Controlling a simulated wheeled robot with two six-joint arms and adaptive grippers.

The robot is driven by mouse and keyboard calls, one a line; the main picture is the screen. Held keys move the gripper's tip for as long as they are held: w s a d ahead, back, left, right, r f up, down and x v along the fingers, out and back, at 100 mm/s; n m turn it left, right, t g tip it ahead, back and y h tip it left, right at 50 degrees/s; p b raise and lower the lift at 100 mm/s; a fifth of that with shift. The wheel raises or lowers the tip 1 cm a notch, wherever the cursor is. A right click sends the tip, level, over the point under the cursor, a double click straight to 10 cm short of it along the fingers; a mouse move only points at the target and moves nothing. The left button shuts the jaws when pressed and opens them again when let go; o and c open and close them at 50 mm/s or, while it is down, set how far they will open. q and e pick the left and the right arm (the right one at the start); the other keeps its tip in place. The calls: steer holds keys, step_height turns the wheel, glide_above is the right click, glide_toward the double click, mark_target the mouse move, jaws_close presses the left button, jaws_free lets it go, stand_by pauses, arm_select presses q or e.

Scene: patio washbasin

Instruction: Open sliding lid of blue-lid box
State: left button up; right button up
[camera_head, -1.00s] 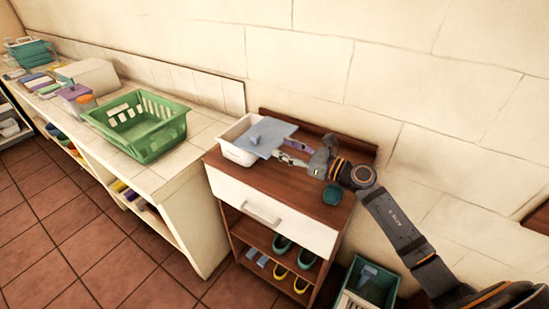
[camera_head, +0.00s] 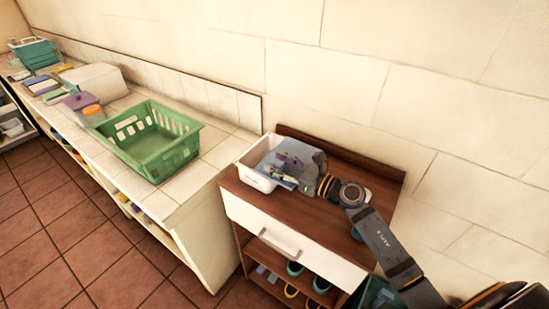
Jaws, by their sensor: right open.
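The blue-lid box is a white tub (camera_head: 254,178) at the back left of the brown cabinet top. Its grey-blue lid (camera_head: 305,151) lies shifted to the right, and the tub's left part shows uncovered. My right gripper (camera_head: 284,179) is open over the lid, pointing left. Whether the fingers touch the lid is unclear. A small purple item shows just behind the fingers, partly hidden. My left gripper is out of view.
The brown cabinet (camera_head: 345,200) has a low back board and a white drawer. A teal item (camera_head: 356,234) is partly hidden by my arm. A green basket (camera_head: 150,145) stands on the tiled counter to the left. Shoes sit below the drawer.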

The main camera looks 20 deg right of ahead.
steer(key=shift+s, duration=0.1)
steer(key=shift+c, duration=2)
steer(key=c, duration=0.5)
jaws_close()
steer(key=shift+s+d+f+b, duration=0.2)
steer(key=shift+s+d+b, duration=0.1)
steer(key=shift+b, duration=0.15)
steer(key=shift+s+d+r, duration=0.3)
steer(key=shift+s+d, duration=0.05)
steer(key=o, duration=0.9)
jaws_free()
steer(key=shift+w+a+f, duration=0.1)
steer(key=shift+w+a, duration=0.1)
steer(key=shift+a, duration=0.05)
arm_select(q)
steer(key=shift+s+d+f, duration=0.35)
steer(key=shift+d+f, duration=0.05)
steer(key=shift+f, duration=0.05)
arm_select(e)
steer(key=shift+s, duration=0.1)
